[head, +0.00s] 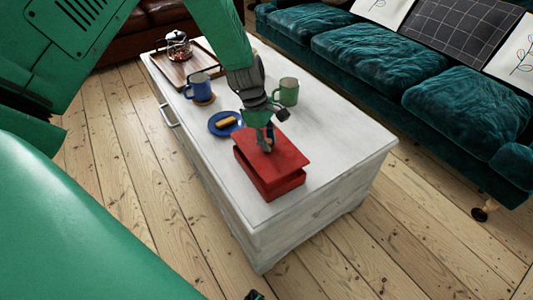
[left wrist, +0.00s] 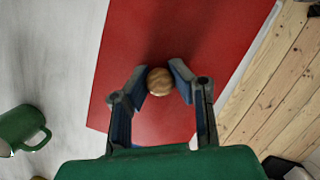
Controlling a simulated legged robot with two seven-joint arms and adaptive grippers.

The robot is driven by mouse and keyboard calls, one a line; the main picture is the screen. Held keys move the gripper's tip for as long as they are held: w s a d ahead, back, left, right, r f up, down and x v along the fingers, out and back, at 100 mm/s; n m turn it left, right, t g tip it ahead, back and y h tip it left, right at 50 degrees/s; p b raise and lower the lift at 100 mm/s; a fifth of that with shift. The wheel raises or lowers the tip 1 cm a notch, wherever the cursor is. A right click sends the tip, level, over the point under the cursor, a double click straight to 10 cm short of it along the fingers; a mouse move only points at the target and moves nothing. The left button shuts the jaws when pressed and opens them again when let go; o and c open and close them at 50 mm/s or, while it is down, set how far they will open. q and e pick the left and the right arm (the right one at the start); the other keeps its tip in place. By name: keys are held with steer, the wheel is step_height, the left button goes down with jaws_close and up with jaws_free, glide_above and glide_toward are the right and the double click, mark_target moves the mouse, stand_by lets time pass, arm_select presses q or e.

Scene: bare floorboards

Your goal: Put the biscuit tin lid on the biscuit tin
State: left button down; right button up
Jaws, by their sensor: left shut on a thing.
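The red biscuit tin (head: 278,187) stands near the front end of the white coffee table. The flat red lid (head: 288,152) is over it, a little askew to the tin's edges; I cannot tell whether they touch all round. My left gripper (head: 265,143) points down at the middle of the lid. In the left wrist view, the fingers of my left gripper (left wrist: 161,82) are shut on the lid's round wooden knob (left wrist: 159,81). The lid (left wrist: 190,35) fills the middle of that view and hides the tin.
A teal sofa (head: 400,65) stands behind.

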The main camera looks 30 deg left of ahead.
arm_select(q)
steer(key=shift+a+f, duration=0.25)
steer(key=shift+f, duration=0.7)
steer(key=shift+a+b+x, duration=0.2)
steer(key=shift+b+x, duration=0.5)
steer(key=shift+x, duration=0.55)
steer(key=shift+d+f, duration=0.1)
steer(key=shift+f, duration=0.05)
steer(key=shift+d, duration=0.1)
steer(key=c, duration=1.4)
jaws_free()
steer(key=shift+c, duration=0.2)
steer(key=shift+s, duration=0.1)
